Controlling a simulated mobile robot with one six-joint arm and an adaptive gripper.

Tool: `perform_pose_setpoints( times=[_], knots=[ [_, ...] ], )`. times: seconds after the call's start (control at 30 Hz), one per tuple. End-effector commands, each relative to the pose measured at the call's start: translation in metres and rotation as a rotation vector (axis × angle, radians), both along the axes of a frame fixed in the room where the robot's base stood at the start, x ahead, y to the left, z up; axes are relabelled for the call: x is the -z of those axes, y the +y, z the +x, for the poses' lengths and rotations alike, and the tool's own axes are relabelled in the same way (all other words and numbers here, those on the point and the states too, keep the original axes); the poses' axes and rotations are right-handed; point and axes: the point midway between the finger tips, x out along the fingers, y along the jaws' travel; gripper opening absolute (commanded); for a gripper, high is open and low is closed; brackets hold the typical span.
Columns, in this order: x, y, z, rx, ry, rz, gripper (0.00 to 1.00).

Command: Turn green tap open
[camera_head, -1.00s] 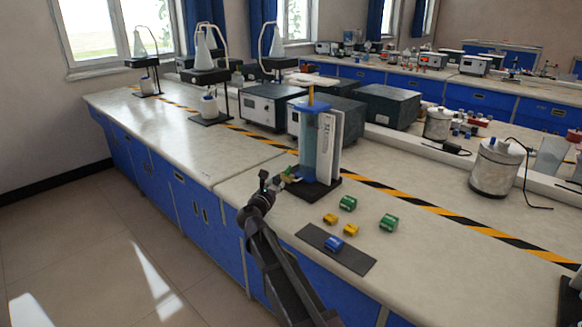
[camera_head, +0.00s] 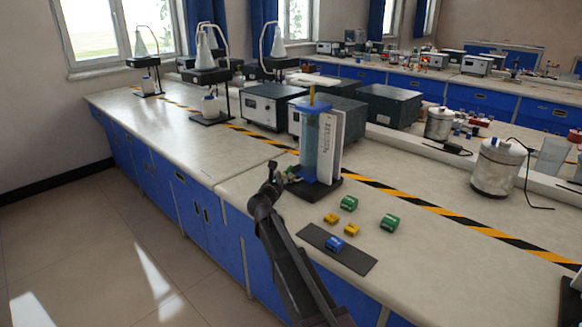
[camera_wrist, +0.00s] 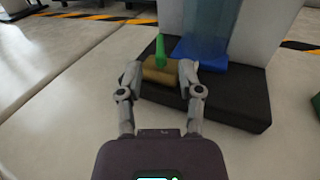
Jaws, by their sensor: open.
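The green tap (camera_wrist: 160,50) is a small upright green lever on a brass-coloured valve body (camera_wrist: 160,70) in the wrist view. The valve is at the foot of a blue and white column (camera_head: 321,145) on a black base (camera_head: 322,190). My gripper (camera_wrist: 160,78) is open, with one finger on each side of the valve body, and the green lever stands just beyond the fingertips. I cannot tell if the fingers touch the brass. In the head view my gripper (camera_head: 283,174) is at the left of the column and mostly hides the tap.
Green blocks (camera_head: 349,203) and yellow blocks (camera_head: 331,218) lie on the bench in front of the column. A blue block (camera_head: 334,244) lies on a dark mat (camera_head: 350,258). Grey instruments (camera_head: 328,119) stand behind the column. The bench (camera_head: 235,180) to the left is clear.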

Motion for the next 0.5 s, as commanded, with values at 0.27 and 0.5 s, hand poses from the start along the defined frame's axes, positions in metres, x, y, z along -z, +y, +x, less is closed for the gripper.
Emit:
perform_pose_setpoints(
  times=[0.27, 0.5],
  knots=[
    [0.0, -0.011, 0.045, 0.001, 0.0, 0.0, 0.47],
    [0.0, -0.018, 0.069, 0.002, 0.0, 0.0, 0.47]
  ],
)
